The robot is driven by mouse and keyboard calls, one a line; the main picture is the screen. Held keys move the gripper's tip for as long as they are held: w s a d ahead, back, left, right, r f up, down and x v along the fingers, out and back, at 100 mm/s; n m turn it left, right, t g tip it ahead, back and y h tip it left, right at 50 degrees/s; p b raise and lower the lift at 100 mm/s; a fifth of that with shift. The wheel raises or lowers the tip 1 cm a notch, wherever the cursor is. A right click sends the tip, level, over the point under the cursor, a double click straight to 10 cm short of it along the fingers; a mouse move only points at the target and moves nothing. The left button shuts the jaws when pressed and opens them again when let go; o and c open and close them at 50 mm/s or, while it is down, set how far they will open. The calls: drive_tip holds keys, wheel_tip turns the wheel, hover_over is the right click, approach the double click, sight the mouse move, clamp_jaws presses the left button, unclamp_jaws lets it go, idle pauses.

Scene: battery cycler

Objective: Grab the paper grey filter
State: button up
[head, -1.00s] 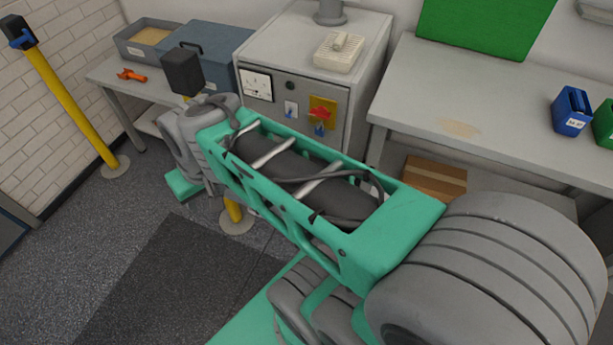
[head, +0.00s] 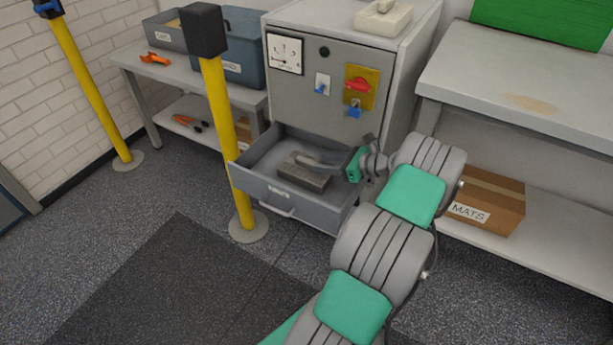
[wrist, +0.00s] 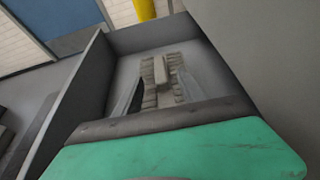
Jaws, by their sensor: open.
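A grey pleated block, which looks like the paper grey filter (head: 300,178), lies in the open drawer (head: 250,185) of the grey cabinet. In the wrist view the filter (wrist: 150,98) shows pleats and a raised bar along its middle. My gripper (head: 303,160) reaches into the drawer from the right, its fingers over the filter. In the wrist view my gripper (wrist: 160,82) is open, with one finger on each side of the raised bar. I cannot tell whether the fingers touch it. The dark edge of my gripper hides the filter's near end.
A yellow post (head: 223,140) stands just left of the drawer. A pale pleated block (head: 382,18) sits on the cabinet top. A bench (head: 520,90) is at right, with a MATS box (head: 485,205) below.

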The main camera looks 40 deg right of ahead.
sight(309, 161)
drive_tip(key=b+x, duration=0.1)
drive_tip(key=x, duration=0.6)
drive_tip(key=shift+w+f+b, duration=0.15)
drive_tip(key=shift+f+b, duration=0.05)
drive_tip(key=shift+b, duration=0.15)
drive_tip(key=shift+c, duration=0.6)
clamp_jaws()
drive_tip(key=shift+r, duration=0.1)
